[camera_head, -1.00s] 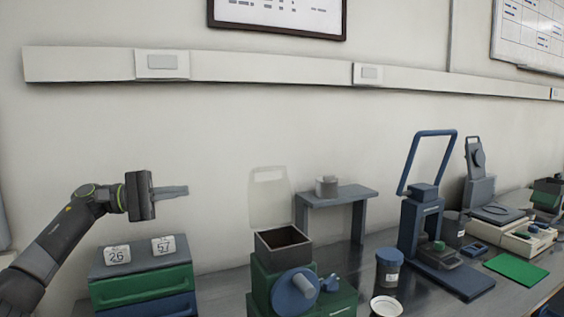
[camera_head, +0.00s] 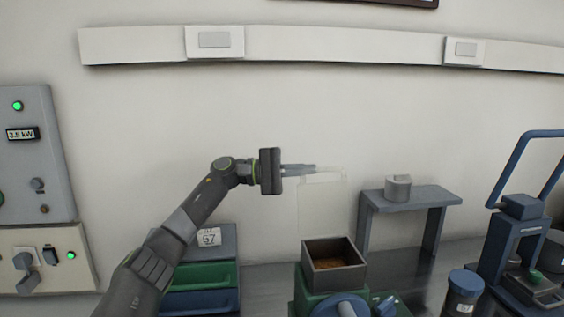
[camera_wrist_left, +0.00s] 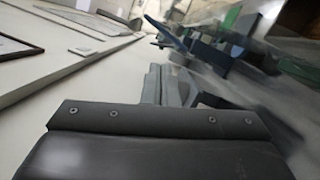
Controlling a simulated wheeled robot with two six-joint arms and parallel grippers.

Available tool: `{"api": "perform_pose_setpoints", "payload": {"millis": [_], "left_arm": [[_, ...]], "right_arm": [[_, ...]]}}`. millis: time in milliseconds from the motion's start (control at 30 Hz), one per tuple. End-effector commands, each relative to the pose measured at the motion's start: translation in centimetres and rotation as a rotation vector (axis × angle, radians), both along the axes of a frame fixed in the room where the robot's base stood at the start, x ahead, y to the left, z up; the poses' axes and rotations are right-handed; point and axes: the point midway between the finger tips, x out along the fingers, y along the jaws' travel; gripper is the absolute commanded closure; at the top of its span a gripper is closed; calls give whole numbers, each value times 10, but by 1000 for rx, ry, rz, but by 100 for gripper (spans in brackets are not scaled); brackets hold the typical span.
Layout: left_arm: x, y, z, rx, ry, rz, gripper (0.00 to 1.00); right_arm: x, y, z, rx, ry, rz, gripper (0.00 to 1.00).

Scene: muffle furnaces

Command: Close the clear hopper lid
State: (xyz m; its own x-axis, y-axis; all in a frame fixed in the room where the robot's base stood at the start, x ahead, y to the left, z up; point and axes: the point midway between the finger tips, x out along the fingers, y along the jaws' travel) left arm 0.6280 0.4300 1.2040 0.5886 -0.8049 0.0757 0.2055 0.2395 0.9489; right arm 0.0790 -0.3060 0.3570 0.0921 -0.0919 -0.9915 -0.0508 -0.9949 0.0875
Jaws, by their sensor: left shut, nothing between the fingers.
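The clear hopper lid (camera_head: 324,208) stands upright, open, behind the dark square hopper (camera_head: 314,254) of the green machine in the head view. Brown material shows inside the hopper. My left gripper (camera_head: 317,168) is shut and empty, with its fingertips at the lid's upper edge. I cannot tell whether they touch the lid or are in front of or behind it. In the left wrist view the shut fingers (camera_wrist_left: 168,88) point away over a blurred bench. My right gripper is not in view.
A grey stand (camera_head: 408,200) with a small pot (camera_head: 398,188) is right of the lid. A blue press (camera_head: 518,235) and a blue-lidded jar (camera_head: 464,292) stand further right. A drawer unit (camera_head: 205,275) sits below my left arm.

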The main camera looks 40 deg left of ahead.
Motion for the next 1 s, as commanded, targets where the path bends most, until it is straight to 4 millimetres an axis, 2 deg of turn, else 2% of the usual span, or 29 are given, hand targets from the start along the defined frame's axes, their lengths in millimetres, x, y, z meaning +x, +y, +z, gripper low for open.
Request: {"api": "perform_pose_setpoints", "payload": {"millis": [33,200,400,1000], "left_arm": [[4,-10,6,-2,-2,-4,100],[-10,-20,9,4,1,-1,100],[-19,-30,13,1,1,0,100],[-22,-34,13,5,-4,0,100]], "right_arm": [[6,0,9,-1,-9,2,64],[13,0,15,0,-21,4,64],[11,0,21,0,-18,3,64],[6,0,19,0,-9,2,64]]}}
